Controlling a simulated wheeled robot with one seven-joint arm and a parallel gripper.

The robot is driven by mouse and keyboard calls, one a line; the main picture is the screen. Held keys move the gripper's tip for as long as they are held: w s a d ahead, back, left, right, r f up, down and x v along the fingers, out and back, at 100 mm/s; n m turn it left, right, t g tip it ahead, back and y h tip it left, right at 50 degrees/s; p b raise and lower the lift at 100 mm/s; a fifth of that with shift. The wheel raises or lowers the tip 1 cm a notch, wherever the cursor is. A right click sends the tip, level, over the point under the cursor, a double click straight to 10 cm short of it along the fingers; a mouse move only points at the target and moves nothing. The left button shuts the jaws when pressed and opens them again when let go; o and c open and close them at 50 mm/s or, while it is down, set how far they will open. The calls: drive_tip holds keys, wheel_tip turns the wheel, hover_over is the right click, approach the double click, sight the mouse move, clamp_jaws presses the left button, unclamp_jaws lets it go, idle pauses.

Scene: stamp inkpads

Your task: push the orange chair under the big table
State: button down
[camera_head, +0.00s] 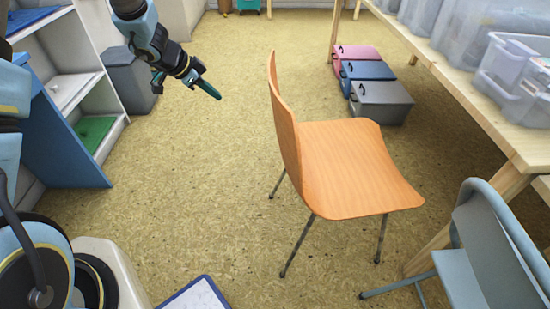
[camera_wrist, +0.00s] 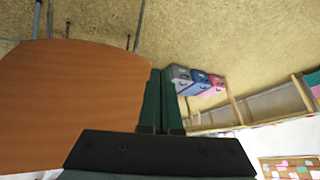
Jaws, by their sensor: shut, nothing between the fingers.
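The orange chair (camera_head: 345,165) stands upright on the floor in the middle of the head view. Its backrest is on the left and its seat points right, toward the table. The big wooden table (camera_head: 500,125) runs along the right side, and the chair stands apart from it. My gripper (camera_head: 212,92) is shut and empty, in the air to the left of the backrest, with a gap between them. In the wrist view the shut fingers (camera_wrist: 161,72) point past the edge of the orange chair's wooden back (camera_wrist: 70,95), which fills the left.
A blue-grey chair (camera_head: 485,245) stands at the lower right beside the table. Pink, blue and grey boxes (camera_head: 382,102) sit on the floor near the table. Clear bins (camera_head: 480,40) stand on it. A shelf (camera_head: 75,90) and grey bin (camera_head: 130,80) stand left. The floor between is clear.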

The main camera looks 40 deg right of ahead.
drive_tip(key=s+d+f+m+g+y+b, duration=0.1)
drive_tip(key=s+d+f+m+g, duration=0.1)
drive_tip(key=s+d+f, duration=0.3)
drive_tip(key=s+d+f+m+g+y+b, duration=0.1)
drive_tip(key=s+d+f, duration=0.4)
drive_tip(key=s+f, duration=0.5)
drive_tip(key=shift+d+f+m+g+b, duration=0.15)
drive_tip(key=shift+f+m+g+b, duration=0.2)
drive_tip(key=shift+f+m+g, duration=0.6)
drive_tip(key=shift+s+f+t, duration=0.1)
drive_tip(key=shift+f+t, duration=0.1)
drive_tip(key=shift+t, duration=0.15)
